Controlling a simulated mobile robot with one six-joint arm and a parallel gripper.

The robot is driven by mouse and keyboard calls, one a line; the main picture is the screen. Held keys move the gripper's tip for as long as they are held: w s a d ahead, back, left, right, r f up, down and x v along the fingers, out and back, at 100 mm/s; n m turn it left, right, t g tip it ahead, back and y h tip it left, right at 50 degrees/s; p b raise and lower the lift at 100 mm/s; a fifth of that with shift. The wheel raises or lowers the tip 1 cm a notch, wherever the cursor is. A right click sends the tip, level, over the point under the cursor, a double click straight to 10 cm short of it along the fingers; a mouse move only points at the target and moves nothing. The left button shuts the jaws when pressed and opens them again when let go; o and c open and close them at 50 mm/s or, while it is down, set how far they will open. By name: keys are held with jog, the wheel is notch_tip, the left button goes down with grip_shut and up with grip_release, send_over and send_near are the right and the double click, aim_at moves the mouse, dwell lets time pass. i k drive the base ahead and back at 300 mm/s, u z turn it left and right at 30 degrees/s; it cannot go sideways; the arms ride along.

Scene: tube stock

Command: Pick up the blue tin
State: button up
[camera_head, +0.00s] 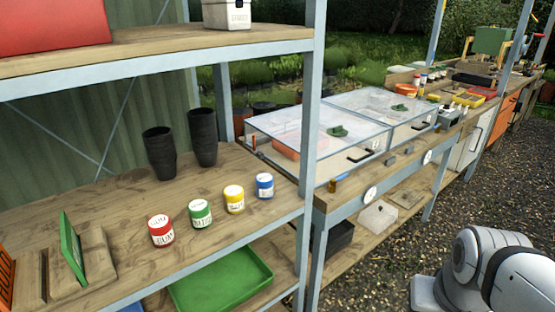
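The blue tin (265,186) stands upright on the middle wooden shelf, near the shelf's right end. It has a white label and a pale lid. It is the rightmost in a slanting row with a yellow tin (234,199), a green tin (200,214) and a red tin (161,230). The tins stand a little apart. Part of my white and grey arm shows at the lower right, well away from the shelf. My gripper is not in view.
A blue-grey shelf post (312,110) rises just right of the blue tin. Black pots (202,138) stand behind the row. The upper shelf (150,62) hangs above. A green tray (222,280) lies below. Clear-covered boxes (300,130) stand on the bench beyond.

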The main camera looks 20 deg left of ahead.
aim_at(265, 182)
jog(key=u, duration=0.65)
jog(key=i, duration=0.95)
jog(key=u, duration=0.5)
jog(key=k, duration=0.9)
jog(key=u, duration=0.15)
jog(key=i, duration=0.9)
jog(key=z, duration=0.05)
